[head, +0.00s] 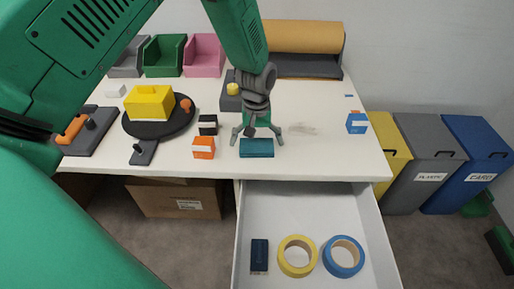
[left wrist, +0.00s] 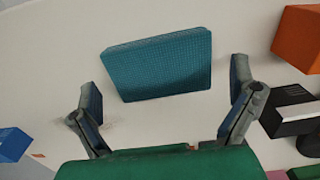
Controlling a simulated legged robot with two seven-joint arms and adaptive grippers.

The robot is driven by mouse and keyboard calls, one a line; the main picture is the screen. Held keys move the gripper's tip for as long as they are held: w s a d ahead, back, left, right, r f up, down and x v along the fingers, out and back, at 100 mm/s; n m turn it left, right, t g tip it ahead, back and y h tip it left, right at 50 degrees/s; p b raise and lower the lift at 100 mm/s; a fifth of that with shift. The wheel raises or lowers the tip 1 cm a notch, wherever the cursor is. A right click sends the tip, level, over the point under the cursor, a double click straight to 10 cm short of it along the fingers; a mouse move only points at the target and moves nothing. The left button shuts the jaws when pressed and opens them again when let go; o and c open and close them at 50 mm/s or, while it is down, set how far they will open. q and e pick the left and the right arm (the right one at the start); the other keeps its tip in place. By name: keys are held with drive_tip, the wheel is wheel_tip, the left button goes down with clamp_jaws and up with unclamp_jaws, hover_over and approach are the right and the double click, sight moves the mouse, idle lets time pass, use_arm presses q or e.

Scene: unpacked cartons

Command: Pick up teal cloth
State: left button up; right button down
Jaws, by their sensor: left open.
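The teal cloth (head: 257,148) is a flat, folded rectangular block lying on the white table close to its front edge. It also shows in the left wrist view (left wrist: 158,65), with a fine grid texture. My left gripper (head: 257,138) is open, with its fingers spread just behind the cloth in the head view. In the left wrist view my open fingers (left wrist: 168,98) stand at either side of the cloth's near edge, with nothing between them held. I cannot tell the height of the fingertips above the table. My right gripper is not in view.
An orange box (head: 203,148) and a black box (head: 208,125) stand left of the gripper; a blue box (head: 357,123) stands right. An open drawer (head: 317,206) below holds yellow tape (head: 283,256), blue tape (head: 328,256) and a dark block (head: 259,256). The tabletop right of the cloth is mostly clear.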

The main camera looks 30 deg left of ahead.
sight(257, 144)
use_arm(q)
drive_tip(key=shift+a+f, duration=0.1)
drive_tip(key=shift+f, duration=0.7)
drive_tip(key=shift+r, duration=0.1)
drive_tip(key=c, duration=0.9)
wheel_tip(257, 144, up, 10)
drive_tip(key=shift+p, duration=0.45)
